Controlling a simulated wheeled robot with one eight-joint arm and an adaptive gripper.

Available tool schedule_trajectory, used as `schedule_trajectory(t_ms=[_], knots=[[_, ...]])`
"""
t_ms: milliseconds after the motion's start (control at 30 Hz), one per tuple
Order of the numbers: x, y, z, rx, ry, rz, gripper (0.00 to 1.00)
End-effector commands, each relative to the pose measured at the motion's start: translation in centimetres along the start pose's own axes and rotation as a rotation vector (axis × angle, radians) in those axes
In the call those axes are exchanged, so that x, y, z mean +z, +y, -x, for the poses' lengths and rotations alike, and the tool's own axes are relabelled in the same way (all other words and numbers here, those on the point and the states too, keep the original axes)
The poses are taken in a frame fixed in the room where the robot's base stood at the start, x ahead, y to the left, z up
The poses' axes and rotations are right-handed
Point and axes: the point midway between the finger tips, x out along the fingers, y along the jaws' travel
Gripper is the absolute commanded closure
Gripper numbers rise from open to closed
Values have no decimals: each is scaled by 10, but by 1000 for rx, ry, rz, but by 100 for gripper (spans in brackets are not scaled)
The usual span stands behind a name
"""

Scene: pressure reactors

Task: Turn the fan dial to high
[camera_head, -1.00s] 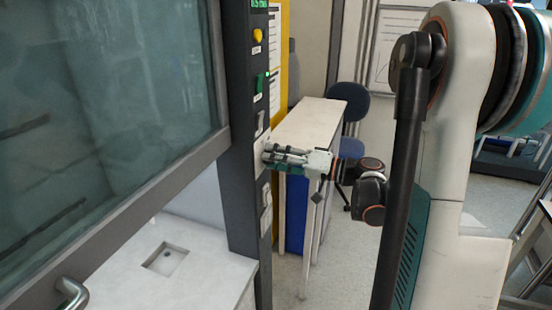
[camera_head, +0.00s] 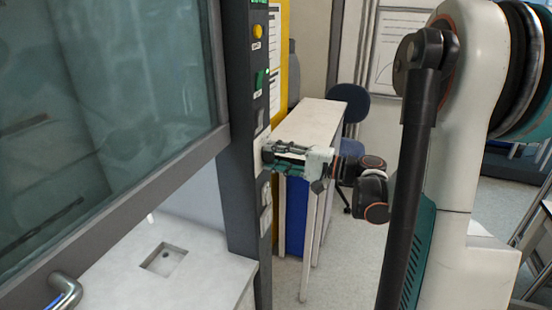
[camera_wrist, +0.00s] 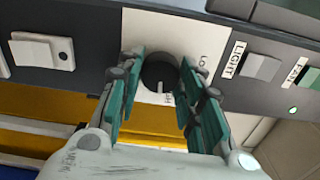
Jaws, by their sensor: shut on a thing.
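The fan dial (camera_wrist: 160,72) is a round black knob on a white plate (camera_wrist: 140,32) in the wrist view. "Lo" is printed to its upper right, and a partly hidden label that looks like "HI" sits just below it. A pale pointer mark on the knob faces that lower label. My gripper (camera_wrist: 159,70) is shut on the dial, with one green finger on each side. In the head view my gripper (camera_head: 268,155) reaches the dark control column from the right and hides the dial.
The wrist view shows a "LIGHT" switch (camera_wrist: 261,67) and a green "FAN" switch (camera_wrist: 309,77) right of the dial, and a white socket (camera_wrist: 38,50) left. In the head view, a glass sash (camera_head: 100,100) stands left and a white bench (camera_head: 305,128) lies behind my gripper.

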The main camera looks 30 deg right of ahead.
Motion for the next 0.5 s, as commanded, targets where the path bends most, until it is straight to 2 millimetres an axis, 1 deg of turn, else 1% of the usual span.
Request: schedule_trajectory(t_ms=[233,500], knots=[[0,1,0,2,0,-106,90],[0,1,0,2,0,-145,90]])
